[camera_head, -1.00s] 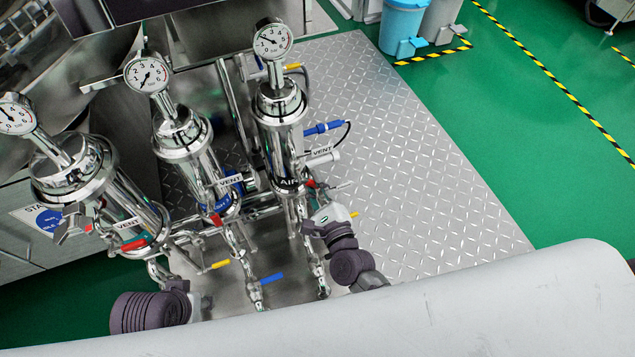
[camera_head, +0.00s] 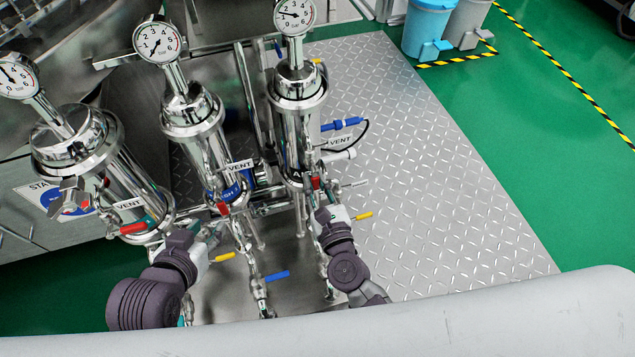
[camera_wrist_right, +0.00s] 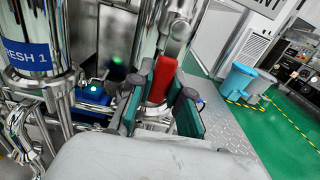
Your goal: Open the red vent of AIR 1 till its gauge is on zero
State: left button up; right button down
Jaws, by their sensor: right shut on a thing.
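The AIR 1 housing is the rightmost steel cylinder (camera_head: 298,130), its label partly hidden. Its round gauge (camera_head: 295,14) is on top; the needle points left, the exact reading too small to tell. The red vent handle (camera_head: 316,183) sits low on its right side, and shows large in the right wrist view (camera_wrist_right: 162,80). My right gripper (camera_head: 325,203) is at this handle; in the wrist view its green-padded fingers (camera_wrist_right: 160,108) are on either side of the red handle, shut on it. My left gripper (camera_head: 205,243) is below the middle and left housings; its fingers are too unclear to tell.
The middle housing (camera_head: 208,150) and left housing (camera_head: 110,165) stand beside it, each with a gauge. Blue (camera_head: 277,276) and yellow (camera_head: 222,257) valve handles are on the pipes below. The metal floor plate (camera_head: 430,190) on the right is clear. Bins (camera_head: 428,25) stand farther back.

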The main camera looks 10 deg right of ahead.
jog(key=shift+a+f, duration=0.1)
dwell(0.4)
jog(key=c, duration=1.1)
grip_release()
jog(key=shift+s, duration=0.15)
jog(key=s, duration=0.4)
jog(key=s+d, duration=0.1)
jog(key=s, duration=0.2)
jog(key=s+d, duration=0.1)
jog(key=s, duration=0.3)
jog(key=shift+s+d, duration=0.2)
jog(key=shift+s, duration=0.1)
